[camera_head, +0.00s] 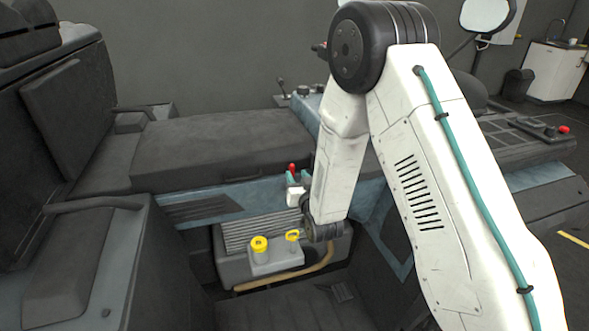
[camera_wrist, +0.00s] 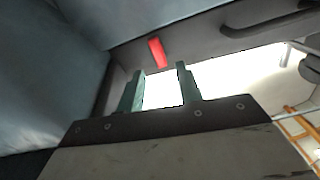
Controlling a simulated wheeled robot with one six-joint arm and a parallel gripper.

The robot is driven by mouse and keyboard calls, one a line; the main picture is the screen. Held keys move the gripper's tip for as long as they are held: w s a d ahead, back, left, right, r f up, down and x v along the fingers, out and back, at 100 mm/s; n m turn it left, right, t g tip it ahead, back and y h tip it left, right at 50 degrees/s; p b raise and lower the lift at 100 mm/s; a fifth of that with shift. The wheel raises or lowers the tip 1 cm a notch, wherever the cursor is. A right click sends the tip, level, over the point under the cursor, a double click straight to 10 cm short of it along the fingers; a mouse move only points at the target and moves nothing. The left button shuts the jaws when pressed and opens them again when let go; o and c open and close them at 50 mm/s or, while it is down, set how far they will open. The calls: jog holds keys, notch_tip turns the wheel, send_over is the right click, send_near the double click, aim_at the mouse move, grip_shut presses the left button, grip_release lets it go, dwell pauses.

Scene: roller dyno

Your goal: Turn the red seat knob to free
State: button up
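The red seat knob (camera_head: 292,168) shows as a small upright red piece at the edge of the dark seat cushion in the head view. In the wrist view the red knob (camera_wrist: 157,52) is a tilted red bar just beyond the fingertips, between their two lines. My gripper (camera_wrist: 160,70) has two teal fingers standing apart with nothing between them. In the head view my gripper (camera_head: 298,178) is right below the knob, fingers pointing up. Whether a finger touches the knob cannot be told. The knob's base is hidden.
The seat cushion (camera_head: 215,150) lies behind the knob. A console with levers (camera_head: 530,128) is at the right. A dark handle (camera_wrist: 270,22) shows in the wrist view.

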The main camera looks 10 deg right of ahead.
jog(key=s, duration=0.3)
jog(key=shift+s+d, duration=0.1)
jog(key=shift+s, duration=0.15)
